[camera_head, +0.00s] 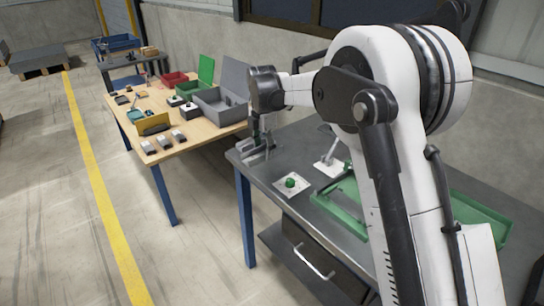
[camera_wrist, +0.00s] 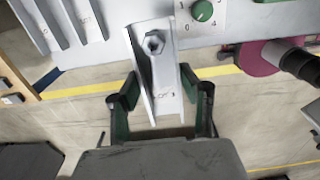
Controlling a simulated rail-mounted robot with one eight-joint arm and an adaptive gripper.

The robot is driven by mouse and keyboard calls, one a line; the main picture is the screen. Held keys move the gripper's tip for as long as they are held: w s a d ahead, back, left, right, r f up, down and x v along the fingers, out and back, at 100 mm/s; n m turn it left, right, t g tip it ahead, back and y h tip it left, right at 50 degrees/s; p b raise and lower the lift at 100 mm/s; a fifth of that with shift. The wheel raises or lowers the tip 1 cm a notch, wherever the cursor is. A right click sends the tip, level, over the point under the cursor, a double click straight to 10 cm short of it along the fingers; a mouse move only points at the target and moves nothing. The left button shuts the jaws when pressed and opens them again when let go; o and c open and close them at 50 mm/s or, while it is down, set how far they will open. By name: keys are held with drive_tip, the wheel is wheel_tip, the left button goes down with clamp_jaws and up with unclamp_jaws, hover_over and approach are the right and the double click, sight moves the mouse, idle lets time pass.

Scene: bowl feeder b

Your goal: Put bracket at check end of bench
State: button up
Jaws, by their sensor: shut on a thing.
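A grey metal channel bracket (camera_wrist: 163,86) with a hexagonal nut-like part near its far end is in the wrist view. My gripper (camera_wrist: 160,90) is shut on it, with green-padded fingers on both its sides. In the head view my gripper (camera_head: 262,137) is at the near left corner of the dark bench (camera_head: 272,172). The bracket's far end overlaps the bench edge in the wrist view; whether it touches the bench, I cannot tell. Similar grey channel pieces (camera_wrist: 72,18) lie beside it at upper left.
A plate with a green knob (camera_head: 291,183) sits on the bench, right of my gripper. A wooden table (camera_head: 190,147) with bins is at left. Floor shows between the tables.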

hover_over(281, 165)
drive_tip(key=f, duration=0.6)
drive_tip(key=shift+w+f, duration=0.2)
drive_tip(key=shift+f, duration=0.2)
drive_tip(key=shift+f+p, duration=0.3)
drive_tip(key=shift+f, duration=1.65)
drive_tip(key=shift+f, duration=0.2)
drive_tip(key=o, duration=1.2)
drive_tip(key=shift+o, duration=0.2)
drive_tip(key=shift+r, duration=0.15)
